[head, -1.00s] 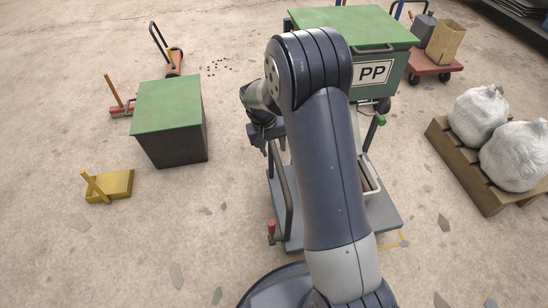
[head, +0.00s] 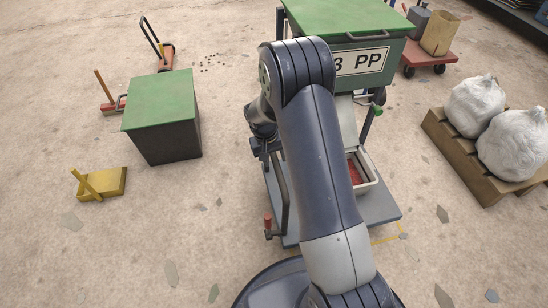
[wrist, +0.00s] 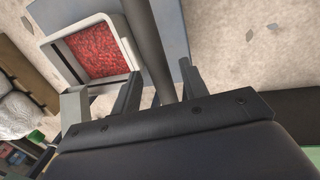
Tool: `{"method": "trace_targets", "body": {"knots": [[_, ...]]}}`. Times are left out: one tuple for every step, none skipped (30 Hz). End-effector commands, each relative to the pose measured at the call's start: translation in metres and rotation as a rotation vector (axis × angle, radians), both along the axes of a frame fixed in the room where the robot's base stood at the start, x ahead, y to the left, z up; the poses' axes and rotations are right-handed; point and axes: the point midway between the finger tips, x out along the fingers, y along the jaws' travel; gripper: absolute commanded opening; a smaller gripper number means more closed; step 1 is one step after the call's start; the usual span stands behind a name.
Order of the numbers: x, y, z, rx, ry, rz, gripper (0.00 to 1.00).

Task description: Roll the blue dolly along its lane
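The blue-grey dolly (head: 384,208) stands on the floor, partly hidden behind my arm. A dark push bar (head: 284,200) rises at its left side, with a red-tipped lever (head: 268,222) near its foot. A white tray (head: 369,184) with red contents is on the deck; the tray also shows in the wrist view (wrist: 55,50). My gripper (head: 266,152) is over the bar's upper end. In the wrist view, my gripper's fingers (wrist: 157,88) are apart, with the grey bar (wrist: 155,35) between them. Small gaps seem to remain beside the bar. Yellow floor marks (head: 388,239) lie by the dolly's near right corner.
A green-lidded bin (head: 350,20) with a PP sign stands behind the dolly. A green-topped box (head: 160,103) and yellow tray (head: 108,184) are left. A pallet (head: 447,140) with white sacks is right, a red cart (head: 422,57) behind it.

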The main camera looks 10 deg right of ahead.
Motion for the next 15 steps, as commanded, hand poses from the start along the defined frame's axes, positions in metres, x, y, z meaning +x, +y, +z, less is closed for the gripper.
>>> {"method": "trace_targets", "body": {"knots": [[0.0, 0.0, 0.0002, 0.0, 0.0, 0.0, 0.37], [0.0, 0.0, 0.0002, 0.0, 0.0, 0.0, 0.35], [0.0, 0.0, 0.0002, 0.0, 0.0, 0.0, 0.32], [0.0, 0.0001, 0.0002, 0.0, 0.0, 0.0, 0.29], [0.0, 0.0001, 0.0002, 0.0, 0.0, 0.0, 0.27], [0.0, 0.0002, 0.0003, 0.0, 0.0, 0.0, 0.23], [0.0, 0.0002, 0.0003, 0.0, 0.0, 0.0, 0.21], [0.0, 0.0002, 0.0003, 0.0, 0.0, 0.0, 0.19], [0.0, 0.0002, 0.0003, 0.0, 0.0, 0.0, 0.15], [0.0, 0.0002, 0.0003, 0.0, 0.0, 0.0, 0.13], [0.0001, 0.0002, 0.0003, 0.0, 0.0, 0.0, 0.1], [0.0001, 0.0002, 0.0003, 0.0, 0.0, 0.0, 0.07], [0.0, 0.0002, 0.0003, 0.0, 0.0, 0.0, 0.05], [0.0001, 0.0002, 0.0003, 0.0, 0.0, 0.0, 0.02], [0.0001, 0.0002, 0.0004, 0.0, 0.0, 0.0, 0.0]]}}
